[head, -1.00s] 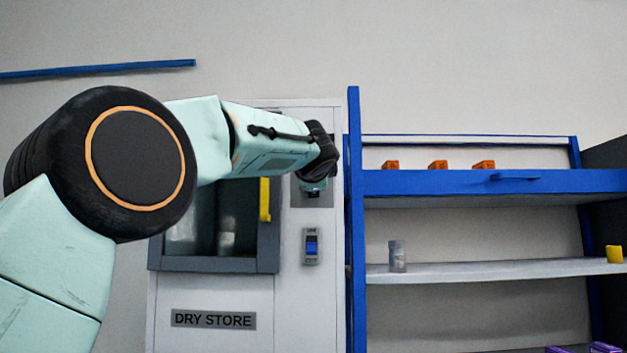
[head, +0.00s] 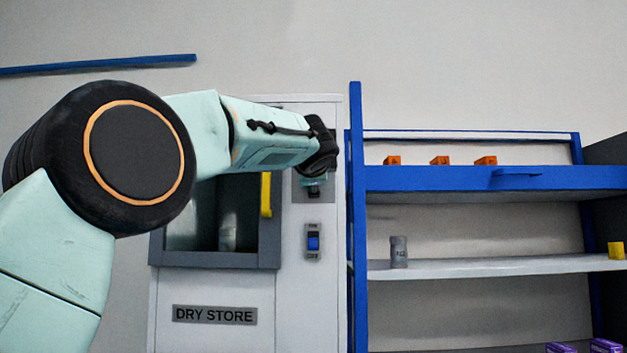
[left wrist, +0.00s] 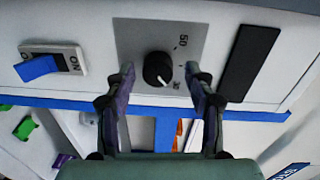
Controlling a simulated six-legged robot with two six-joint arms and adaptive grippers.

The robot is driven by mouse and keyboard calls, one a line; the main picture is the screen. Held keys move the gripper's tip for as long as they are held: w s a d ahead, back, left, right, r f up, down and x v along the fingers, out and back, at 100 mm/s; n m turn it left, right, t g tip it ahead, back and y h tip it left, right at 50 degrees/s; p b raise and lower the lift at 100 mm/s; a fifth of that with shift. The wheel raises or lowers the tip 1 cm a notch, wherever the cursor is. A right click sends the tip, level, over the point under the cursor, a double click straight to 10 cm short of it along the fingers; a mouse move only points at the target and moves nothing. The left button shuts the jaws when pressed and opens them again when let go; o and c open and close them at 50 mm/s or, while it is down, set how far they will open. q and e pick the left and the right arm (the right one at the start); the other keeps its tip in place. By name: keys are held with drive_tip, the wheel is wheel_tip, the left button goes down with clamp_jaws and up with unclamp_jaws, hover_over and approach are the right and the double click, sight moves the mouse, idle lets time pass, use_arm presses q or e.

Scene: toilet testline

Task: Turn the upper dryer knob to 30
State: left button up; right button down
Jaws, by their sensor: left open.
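The dryer knob (left wrist: 157,68) is round and black with a white mark, on a grey plate (left wrist: 131,40) in the left wrist view. The plate carries a "50" and, near the knob's lower right, a smaller number that looks like 30. The white mark points down toward that smaller number. My left gripper (left wrist: 160,73) is open, one fingertip on each side of the knob, with gaps visible. Whether the tips reach its depth I cannot tell. In the head view my left wrist hides the knob on the white DRY STORE cabinet (head: 290,300). My right gripper is not in view.
A blue rocker switch (head: 313,242) sits below the plate; it also shows in the left wrist view (left wrist: 38,68). A yellow handle (head: 266,195) is left of the plate. A blue-framed shelf (head: 356,230) stands close on the right. A black strip (left wrist: 248,62) lies beside the plate.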

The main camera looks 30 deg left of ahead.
use_arm(q)
drive_tip(key=s+d+n+b, duration=0.4)
drive_tip(key=s+n+b, duration=0.4)
drive_tip(key=n, duration=1.2)
drive_tip(key=w+d+f+m+h+b, duration=0.1)
drive_tip(key=w+f, duration=0.3)
drive_tip(key=f, duration=0.5)
drive_tip(key=w+d+f+m+g+h, duration=0.1)
drive_tip(key=w+d+f+m+h, duration=0.1)
drive_tip(key=f, duration=0.8)
drive_tip(key=w+d+f+m+h+b, duration=0.1)
drive_tip(key=w+d+f+m+h, duration=0.1)
drive_tip(key=w+f, duration=0.4)
wheel_tip(320, 180, down, 4)
drive_tip(key=shift+w+d+r+g+h+b, duration=0.2)
drive_tip(key=shift+d+r+g+h+b, duration=0.1)
drive_tip(key=shift+d+g+b, duration=0.1)
